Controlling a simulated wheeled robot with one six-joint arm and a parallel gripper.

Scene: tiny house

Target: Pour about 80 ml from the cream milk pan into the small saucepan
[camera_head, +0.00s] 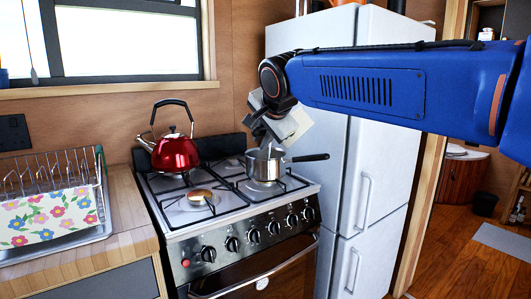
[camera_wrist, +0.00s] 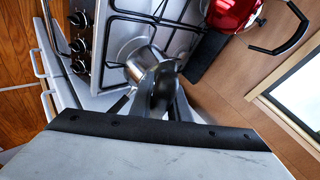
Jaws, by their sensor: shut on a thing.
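The small saucepan (camera_head: 265,167), shiny steel with a black handle pointing right, stands on the right side of the hob. It also shows in the wrist view (camera_wrist: 134,55), partly covered by my dark fingers. My gripper (camera_head: 262,138) is tilted downward just above the saucepan's rim. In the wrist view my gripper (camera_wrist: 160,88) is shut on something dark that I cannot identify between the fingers. I cannot make out the cream milk pan clearly in either view. No stream of liquid is visible, and the saucepan's contents cannot be told.
A red kettle (camera_head: 175,153) stands at the hob's back left. The front-left burner (camera_head: 199,196) is bare. A white fridge (camera_head: 375,205) stands close on the right. A dish rack (camera_head: 55,215) with a flowered cloth is on the counter to the left.

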